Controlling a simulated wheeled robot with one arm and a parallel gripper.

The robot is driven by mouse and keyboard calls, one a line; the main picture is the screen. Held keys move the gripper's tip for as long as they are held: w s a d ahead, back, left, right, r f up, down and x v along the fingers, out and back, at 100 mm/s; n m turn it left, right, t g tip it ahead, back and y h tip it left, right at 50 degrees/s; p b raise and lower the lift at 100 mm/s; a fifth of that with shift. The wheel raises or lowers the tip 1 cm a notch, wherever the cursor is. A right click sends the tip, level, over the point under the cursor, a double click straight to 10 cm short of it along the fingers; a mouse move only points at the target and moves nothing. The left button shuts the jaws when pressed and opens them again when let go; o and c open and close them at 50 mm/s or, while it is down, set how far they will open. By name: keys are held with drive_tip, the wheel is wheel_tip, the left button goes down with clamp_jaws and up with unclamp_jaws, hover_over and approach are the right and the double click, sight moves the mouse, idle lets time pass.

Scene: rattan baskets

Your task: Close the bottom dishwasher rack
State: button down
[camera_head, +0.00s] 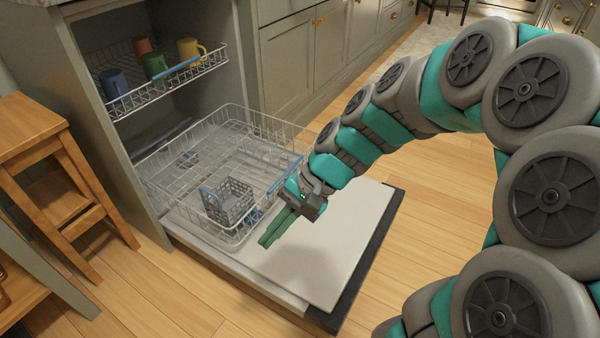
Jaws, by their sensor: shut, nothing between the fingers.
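The bottom dishwasher rack (180,208) is a white wire basket. It is pulled out of the dishwasher, mostly over the lowered door (330,262). A grey cutlery basket (236,200) stands in its front left part; the rack otherwise looks empty. A blue strip marks the rack's front edge, partly hidden behind my gripper. My gripper (268,242) is shut and empty, with its green fingers pointing down and left. It is just in front of the rack's front side, above the door. I cannot tell whether it touches the rack.
The upper rack (150,92) holds several coloured mugs inside the dishwasher. A wooden step stool (50,165) stands at the left. Cabinets with drawers (310,60) stand behind. The wooden floor right of the door is clear.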

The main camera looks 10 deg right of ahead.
drive_tip(key=w+d+f+m+t+y+b, duration=0.1)
drive_tip(key=w+m+y, duration=0.15)
drive_tip(key=w, duration=0.25)
drive_tip(key=w+d+f+m+t+y, duration=0.1)
drive_tip(key=w+m, duration=0.2)
drive_tip(key=w, duration=0.2)
drive_tip(key=m+t+b, duration=0.2)
drive_tip(key=m+t, duration=0.8)
drive_tip(key=m, duration=0.5)
approach(292, 169)
drive_tip(key=b+x, duration=0.2)
drive_tip(key=x, duration=0.4)
drive_tip(key=shift+w+a+h, duration=0.2)
drive_tip(key=shift+a+h, duration=0.2)
drive_tip(key=shift+h, duration=0.05)
drive_tip(key=shift+w, duration=0.1)
